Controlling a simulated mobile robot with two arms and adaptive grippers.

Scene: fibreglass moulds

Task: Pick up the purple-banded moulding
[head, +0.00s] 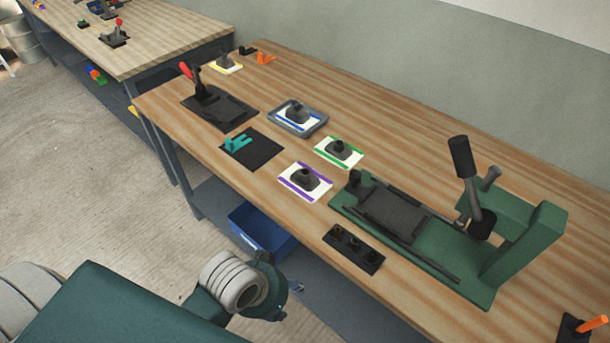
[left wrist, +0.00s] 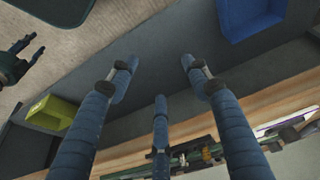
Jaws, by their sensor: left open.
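The purple-banded moulding (head: 305,181) lies on the wooden bench, a white plate with purple bands on two edges and a dark raised lump in its middle. My left gripper (head: 288,294) is low in the head view, in front of the bench and apart from the moulding; its fingers are mostly hidden there. In the left wrist view my left gripper (left wrist: 158,78) shows its blue fingers spread, with nothing between them.
A green-banded moulding (head: 339,152) and a blue-banded one in a grey tray (head: 283,128) lie behind. A black block with round knobs (head: 353,250) and a green lever press (head: 430,240) stand to the right. A blue bin (head: 262,235) sits on the lower shelf.

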